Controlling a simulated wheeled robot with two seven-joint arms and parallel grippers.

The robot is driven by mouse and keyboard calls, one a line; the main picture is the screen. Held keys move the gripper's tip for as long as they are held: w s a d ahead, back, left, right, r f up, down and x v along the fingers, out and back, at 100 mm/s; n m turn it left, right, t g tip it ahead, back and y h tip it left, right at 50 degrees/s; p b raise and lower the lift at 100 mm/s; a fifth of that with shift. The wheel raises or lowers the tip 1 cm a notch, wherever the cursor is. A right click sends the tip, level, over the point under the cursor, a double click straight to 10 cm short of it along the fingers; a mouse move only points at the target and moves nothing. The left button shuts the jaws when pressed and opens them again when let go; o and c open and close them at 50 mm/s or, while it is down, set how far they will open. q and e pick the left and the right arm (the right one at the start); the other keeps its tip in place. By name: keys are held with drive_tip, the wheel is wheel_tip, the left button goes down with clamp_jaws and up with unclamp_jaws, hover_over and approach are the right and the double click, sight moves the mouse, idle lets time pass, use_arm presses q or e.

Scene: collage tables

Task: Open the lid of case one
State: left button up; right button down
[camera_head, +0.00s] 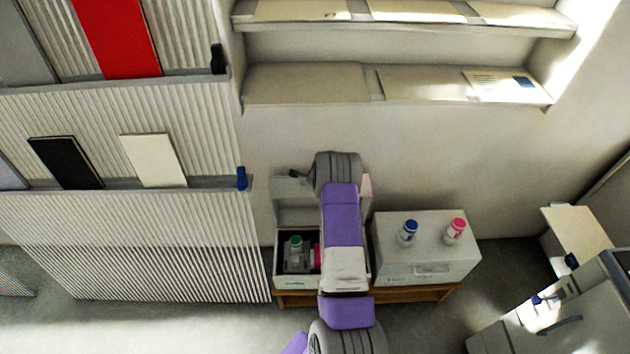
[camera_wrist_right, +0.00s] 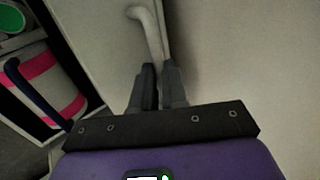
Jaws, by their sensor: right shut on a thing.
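A white case (camera_head: 295,281) stands on the left of a low wooden bench, its lid (camera_head: 293,207) raised upright at the back. Inside are a green-capped bottle (camera_head: 295,250) and a pink-striped item, clearer in the right wrist view (camera_wrist_right: 45,80). My right arm covers the case's right part. In the right wrist view my right gripper (camera_wrist_right: 158,72) is shut on the pale curved handle (camera_wrist_right: 150,30) of the lid. In the head view the grip itself is mostly hidden. My left gripper is out of view.
A second white case (camera_head: 432,270), closed, stands on the right of the bench (camera_head: 425,292), with a blue-capped bottle (camera_head: 407,234) and a pink-capped bottle (camera_head: 455,231) on top. The wall is behind. Ribbed panels (camera_head: 130,245) stand at the left; another case (camera_head: 550,310) is at the lower right.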

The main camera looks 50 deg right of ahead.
drive_tip(key=shift+w+d+r, duration=0.1)
drive_tip(key=shift+d+r, duration=0.1)
drive_tip(key=shift+r, duration=0.1)
drive_tip(key=c, duration=1.2)
unclamp_jaws()
drive_tip(key=shift+o, duration=0.2)
drive_tip(key=shift+a+f, duration=0.1)
drive_tip(key=p+v, duration=0.1)
drive_tip(key=v, duration=0.6)
drive_tip(key=shift+s+a, duration=0.2)
